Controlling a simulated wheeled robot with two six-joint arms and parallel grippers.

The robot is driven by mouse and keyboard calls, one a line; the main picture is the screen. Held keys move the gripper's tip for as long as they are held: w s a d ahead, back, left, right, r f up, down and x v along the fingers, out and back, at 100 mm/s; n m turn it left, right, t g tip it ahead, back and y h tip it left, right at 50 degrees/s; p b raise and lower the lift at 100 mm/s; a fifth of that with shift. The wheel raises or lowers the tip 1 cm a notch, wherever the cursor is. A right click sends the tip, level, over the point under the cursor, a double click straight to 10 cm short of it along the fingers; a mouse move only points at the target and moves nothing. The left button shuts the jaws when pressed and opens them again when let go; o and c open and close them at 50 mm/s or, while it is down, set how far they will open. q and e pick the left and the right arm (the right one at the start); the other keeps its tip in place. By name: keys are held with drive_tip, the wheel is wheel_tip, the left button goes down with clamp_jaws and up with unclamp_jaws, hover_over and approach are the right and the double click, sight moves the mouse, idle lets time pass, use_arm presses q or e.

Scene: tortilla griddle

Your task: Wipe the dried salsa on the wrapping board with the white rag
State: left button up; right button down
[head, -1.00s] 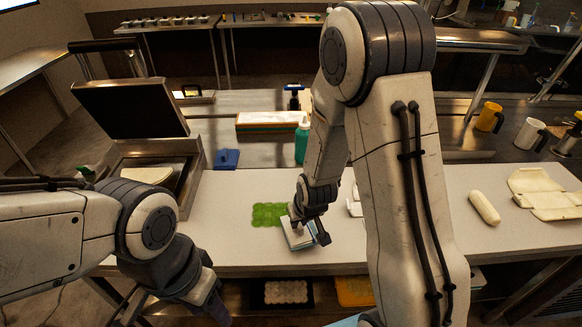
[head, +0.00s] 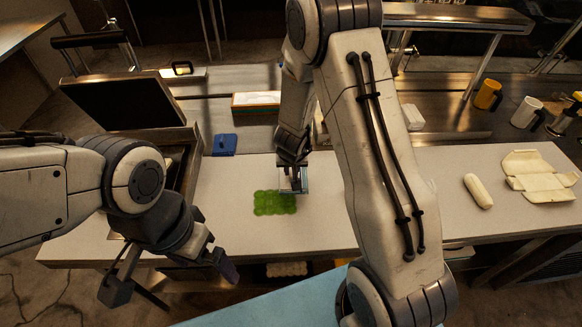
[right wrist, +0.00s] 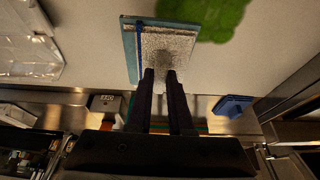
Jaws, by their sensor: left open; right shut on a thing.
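The white rag (head: 301,182) is a pale pad with blue edging, and it also shows in the right wrist view (right wrist: 168,42). My right gripper (head: 292,166) is shut on it; its fingers press the pad's near edge in the right wrist view (right wrist: 160,72). The salsa (head: 273,203) is a bumpy green patch on the pale wrapping board (head: 225,190). The patch also shows at the top of the right wrist view (right wrist: 208,14). The rag is right beside and slightly behind the patch; I cannot tell if it touches the board. My left gripper (head: 168,272) is open and empty, low at the left.
An open press griddle (head: 120,103) stands at the left. A blue box (head: 224,144) sits behind the board. A rolled wrap (head: 478,191) and an unfolded flat wrap (head: 540,178) lie at the right. Mugs (head: 488,94) stand beyond. My right arm crosses the board's middle.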

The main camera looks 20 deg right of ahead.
drive_tip(key=shift+s+a, duration=0.1)
drive_tip(key=shift+f+b, duration=0.45)
drive_tip(key=shift+f, duration=0.15)
drive_tip(key=shift+f+b, duration=1.6)
drive_tip(key=shift+f, duration=0.2)
drive_tip(key=shift+f+b, duration=0.5)
drive_tip(key=shift+f, duration=0.1)
drive_tip(key=c, duration=1.1)
unclamp_jaws()
drive_tip(key=shift+r+p, duration=0.35)
drive_tip(key=shift+p, duration=0.15)
